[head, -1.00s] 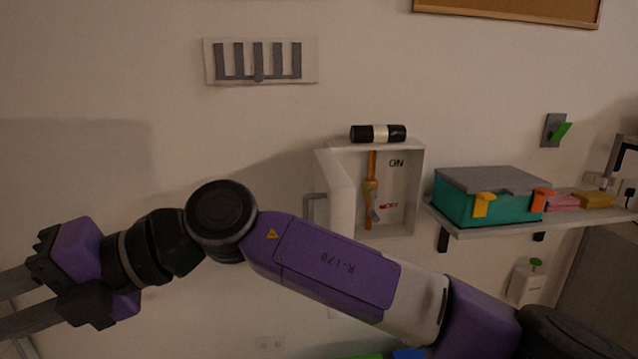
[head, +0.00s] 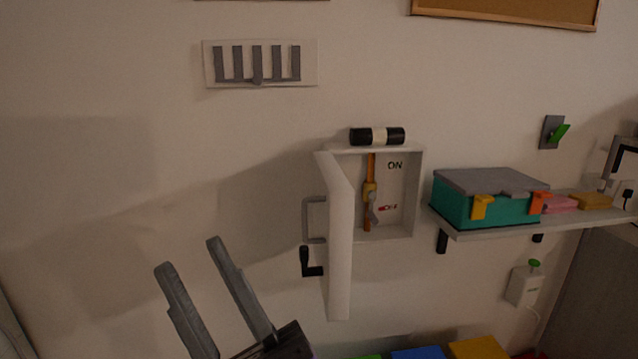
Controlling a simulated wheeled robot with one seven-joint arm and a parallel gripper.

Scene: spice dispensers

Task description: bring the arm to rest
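My gripper (head: 190,257) is at the bottom left of the head view, its two long grey fingers pointing up. The fingers are spread apart with nothing between them. The gripper is left of the open wall box and apart from its door. The rest of my arm is below the frame and hidden.
A white wall box (head: 398,232) stands open, its door (head: 341,250) swung outward; a black-and-white cylinder (head: 377,137) lies on top. A shelf (head: 520,225) at right carries a teal case (head: 455,203). Coloured blocks, one yellow (head: 478,348), show at the bottom edge.

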